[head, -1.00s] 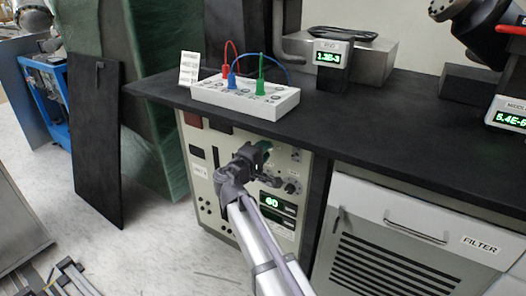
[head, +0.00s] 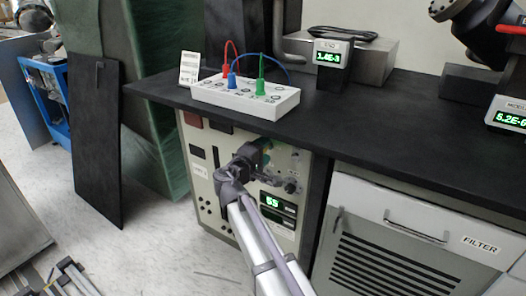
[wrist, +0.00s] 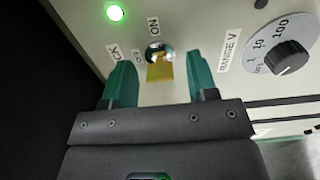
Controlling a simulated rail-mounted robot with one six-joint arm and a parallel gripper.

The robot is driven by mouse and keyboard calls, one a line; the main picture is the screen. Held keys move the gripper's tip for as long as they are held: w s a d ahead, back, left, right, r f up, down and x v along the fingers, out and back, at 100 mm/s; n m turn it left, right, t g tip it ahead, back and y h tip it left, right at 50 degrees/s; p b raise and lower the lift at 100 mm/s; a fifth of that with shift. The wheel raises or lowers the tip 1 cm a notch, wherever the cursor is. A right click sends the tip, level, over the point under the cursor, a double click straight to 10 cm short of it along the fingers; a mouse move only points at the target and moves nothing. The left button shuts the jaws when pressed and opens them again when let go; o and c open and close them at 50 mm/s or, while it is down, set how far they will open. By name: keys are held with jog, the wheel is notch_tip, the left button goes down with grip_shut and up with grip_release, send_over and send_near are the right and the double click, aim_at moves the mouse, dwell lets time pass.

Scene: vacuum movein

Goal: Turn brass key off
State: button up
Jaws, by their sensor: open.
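The brass key (wrist: 160,70) sits in a round silver lock (wrist: 158,48) on the cream panel, in the wrist view. Its flat bow lies between my gripper's two green fingers, with a gap on each side. The ON label (wrist: 154,26) is just above the lock, and the key looks roughly in line with it. A smaller label beside the lock at left is partly hard to read. My gripper (wrist: 161,76) is open around the key. In the head view my gripper (head: 268,160) is at the upper panel of the rack (head: 220,185) and hides the key.
A RANGE V dial (wrist: 286,58) is right of the key, and a lit green lamp (wrist: 115,13) is at upper left. The black benchtop (head: 345,125) overhangs the rack; a white box (head: 245,97) with cables stands on it. Floor at left is mostly clear.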

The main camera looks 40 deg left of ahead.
jog(key=s+d, duration=0.2)
jog(key=s, duration=0.8)
jog(key=shift+s, duration=0.35)
